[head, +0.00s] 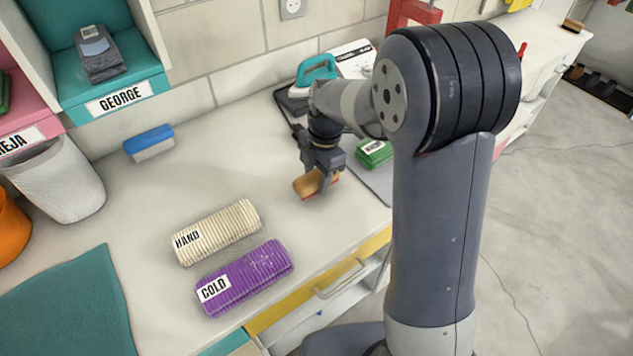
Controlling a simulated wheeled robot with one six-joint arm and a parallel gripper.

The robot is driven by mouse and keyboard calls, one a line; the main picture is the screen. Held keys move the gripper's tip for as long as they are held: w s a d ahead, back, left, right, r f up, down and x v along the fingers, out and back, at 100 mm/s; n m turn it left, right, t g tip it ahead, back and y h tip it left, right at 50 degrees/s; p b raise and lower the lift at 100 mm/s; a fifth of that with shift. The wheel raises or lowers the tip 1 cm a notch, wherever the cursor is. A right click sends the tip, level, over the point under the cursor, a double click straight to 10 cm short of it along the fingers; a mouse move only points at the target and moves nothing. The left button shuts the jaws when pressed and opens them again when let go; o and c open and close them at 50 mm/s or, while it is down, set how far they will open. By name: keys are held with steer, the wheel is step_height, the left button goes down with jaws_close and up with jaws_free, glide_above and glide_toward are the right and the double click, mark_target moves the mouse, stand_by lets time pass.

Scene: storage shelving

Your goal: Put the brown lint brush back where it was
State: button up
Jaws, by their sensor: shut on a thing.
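The brown lint brush (305,185) is in my gripper (323,180), over the pale countertop near its front edge. My gripper points down and is shut on the brush, and its fingers hide part of it. A reddish strip shows along the brush's lower edge. I cannot tell whether the brush touches the counter or hangs just above it.
A blue brush (149,140) lies near the wall. Rolled cream (218,231) and purple (245,277) cloths lie front left. A teal iron (315,70) and green folded cloth (374,153) are near my arm. The counter between the blue brush and my gripper is clear.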

steer(key=shift+f, duration=1.2)
steer(key=shift+f, duration=0.15)
steer(key=o, duration=0.9)
steer(key=shift+o, duration=0.2)
steer(key=r, duration=0.4)
steer(key=d+r, duration=0.1)
steer(key=r, duration=0.3)
steer(key=w+r, duration=0.1)
steer(key=r, duration=0.3)
steer(key=shift+d+r, duration=0.1)
steer(key=shift+d, duration=0.15)
